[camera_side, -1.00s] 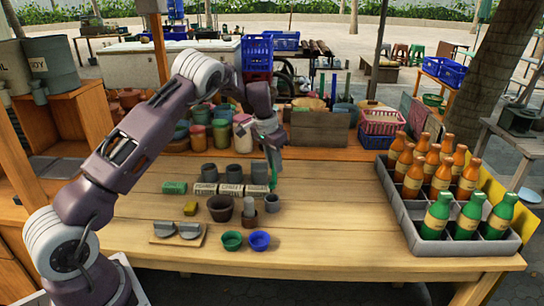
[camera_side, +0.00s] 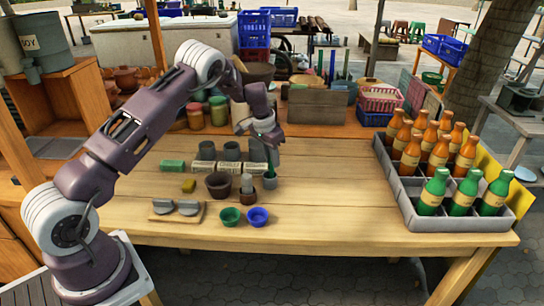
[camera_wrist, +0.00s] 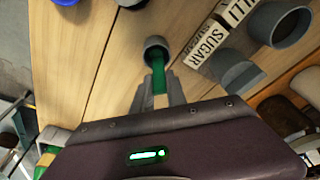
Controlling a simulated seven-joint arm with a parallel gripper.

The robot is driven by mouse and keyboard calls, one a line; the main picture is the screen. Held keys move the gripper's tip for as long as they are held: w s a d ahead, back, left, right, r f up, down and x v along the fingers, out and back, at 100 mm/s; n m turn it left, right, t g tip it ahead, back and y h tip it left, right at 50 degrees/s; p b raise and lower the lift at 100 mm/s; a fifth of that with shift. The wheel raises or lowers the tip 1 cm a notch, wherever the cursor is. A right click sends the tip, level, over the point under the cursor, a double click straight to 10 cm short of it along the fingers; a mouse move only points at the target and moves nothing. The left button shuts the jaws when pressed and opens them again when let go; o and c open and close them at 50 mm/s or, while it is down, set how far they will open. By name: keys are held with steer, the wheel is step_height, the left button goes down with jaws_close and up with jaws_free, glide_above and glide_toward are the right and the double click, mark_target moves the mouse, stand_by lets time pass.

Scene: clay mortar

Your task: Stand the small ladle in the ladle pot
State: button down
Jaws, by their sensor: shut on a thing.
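My gripper (camera_side: 270,150) points down over the table, shut on the small green ladle. The ladle (camera_side: 271,167) hangs about upright below the fingers. In the wrist view, it is a green strip (camera_wrist: 158,76) between my fingertips (camera_wrist: 158,88). The grey ladle pot (camera_side: 270,185) stands directly under the gripper; it also shows in the wrist view (camera_wrist: 152,42). The ladle's lower end is inside the pot's mouth. Whether it touches the bottom is hidden.
A small brown pot with a grey pestle (camera_side: 248,188) stands close left of the ladle pot. A larger brown bowl (camera_side: 218,186) is beside it. Labelled white boxes (camera_side: 229,169) and grey cups stand behind. Green (camera_side: 230,216) and blue bowls (camera_side: 257,217) are in front. A bottle crate (camera_side: 404,207) is right.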

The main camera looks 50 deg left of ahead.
steer(key=c, duration=1.3)
jaws_free()
steer(key=shift+o, duration=0.2)
steer(key=shift+r, duration=0.15)
steer(key=v, duration=0.7)
